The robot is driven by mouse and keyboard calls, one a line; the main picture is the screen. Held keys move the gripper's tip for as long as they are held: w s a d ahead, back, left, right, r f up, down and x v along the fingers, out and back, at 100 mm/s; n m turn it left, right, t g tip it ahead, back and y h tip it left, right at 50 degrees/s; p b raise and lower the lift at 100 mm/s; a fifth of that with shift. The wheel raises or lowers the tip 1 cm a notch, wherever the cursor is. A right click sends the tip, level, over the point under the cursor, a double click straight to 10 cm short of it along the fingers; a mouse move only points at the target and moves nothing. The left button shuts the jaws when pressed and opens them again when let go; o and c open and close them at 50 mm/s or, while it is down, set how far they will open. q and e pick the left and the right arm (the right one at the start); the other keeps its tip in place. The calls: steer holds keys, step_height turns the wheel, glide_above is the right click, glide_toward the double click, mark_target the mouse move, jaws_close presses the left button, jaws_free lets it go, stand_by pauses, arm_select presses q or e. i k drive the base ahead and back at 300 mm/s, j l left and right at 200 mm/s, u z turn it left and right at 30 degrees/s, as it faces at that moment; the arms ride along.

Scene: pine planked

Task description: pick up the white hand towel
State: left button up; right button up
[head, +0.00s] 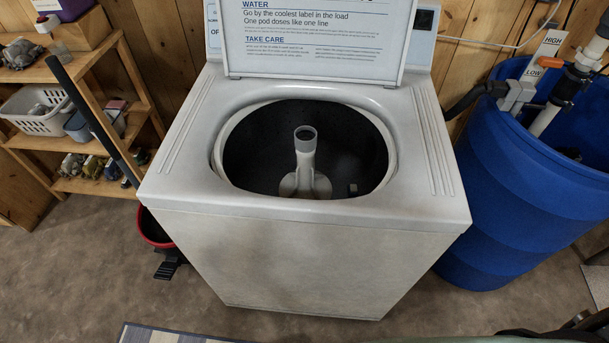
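I do not see a white hand towel in the head view. A white top-loading washing machine (290,250) stands in the middle with its lid (320,40) raised. Its dark drum (250,150) is open, with a pale agitator (305,165) upright in the centre. A small pale object (352,188) shows inside the drum at the right of the agitator; it is too small to identify. The near bottom of the drum is hidden by the front rim. Neither of my grippers can be made out in this view.
A blue barrel (530,180) with pipes stands at the right. Wooden shelves (110,70) at the left hold a white basket (38,112) and other items. A red bucket (152,230) stands beside the washer. A striped mat (155,334) lies in front; the floor between is clear.

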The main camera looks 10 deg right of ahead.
mark_target(24, 52)
steer(key=j+z, duration=0.15)
steer(key=j, duration=0.75)
steer(key=j+z, duration=0.2)
steer(key=j, duration=0.75)
steer(key=k+j+z, duration=0.15)
steer(key=j, duration=0.75)
steer(key=i, duration=0.1)
